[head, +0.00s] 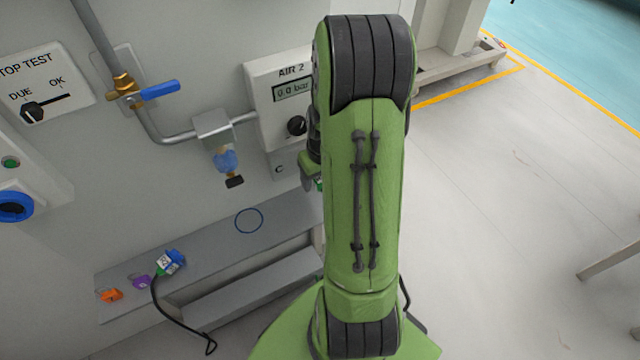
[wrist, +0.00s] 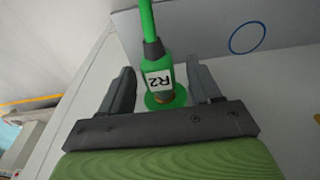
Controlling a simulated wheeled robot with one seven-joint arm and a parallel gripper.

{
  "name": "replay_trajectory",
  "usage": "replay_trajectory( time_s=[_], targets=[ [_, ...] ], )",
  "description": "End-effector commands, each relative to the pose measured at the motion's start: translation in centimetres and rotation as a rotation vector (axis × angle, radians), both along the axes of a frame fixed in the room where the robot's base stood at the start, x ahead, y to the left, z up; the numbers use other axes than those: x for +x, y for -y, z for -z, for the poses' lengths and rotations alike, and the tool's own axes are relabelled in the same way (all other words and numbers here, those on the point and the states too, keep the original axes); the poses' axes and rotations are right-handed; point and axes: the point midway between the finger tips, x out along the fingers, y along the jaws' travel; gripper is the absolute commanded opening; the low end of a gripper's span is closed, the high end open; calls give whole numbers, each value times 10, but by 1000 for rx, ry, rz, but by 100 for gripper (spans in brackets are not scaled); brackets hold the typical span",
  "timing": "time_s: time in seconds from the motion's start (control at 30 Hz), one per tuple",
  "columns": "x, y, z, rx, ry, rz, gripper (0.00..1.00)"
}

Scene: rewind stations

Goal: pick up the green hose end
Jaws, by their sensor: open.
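The green hose end (wrist: 157,70), with a white R2 label, shows in the wrist view between the two fingers of my gripper (wrist: 160,82). A green hose (wrist: 147,18) runs from it to the top edge of the picture. A green disc (wrist: 178,97) shows around its near end. The fingers are open, one on each side, with a visible gap to the hose end. In the head view my arm hides most of my gripper and the hose end.
A grey ledge (head: 213,239) along the wall bears a blue circle (head: 249,220), a blue connector (head: 171,261) with a black cable, a purple tag (head: 141,282) and an orange tag (head: 111,296). A blue-handled valve (head: 158,91) and AIR 2 panel (head: 268,104) are above.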

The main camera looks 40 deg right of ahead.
Motion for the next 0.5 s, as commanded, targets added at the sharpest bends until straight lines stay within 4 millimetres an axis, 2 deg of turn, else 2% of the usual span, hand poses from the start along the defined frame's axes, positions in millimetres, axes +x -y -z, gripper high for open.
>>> replay_trajectory(
  time_s=[0.07, 0.43, 0.5],
  targets=[
    [0, 0, -2, -1, 1, 0, 63],
    [0, 0, -2, -1, 1, 1, 8],
    [0, 0, -2, -1, 1, 1, 5]
  ],
)
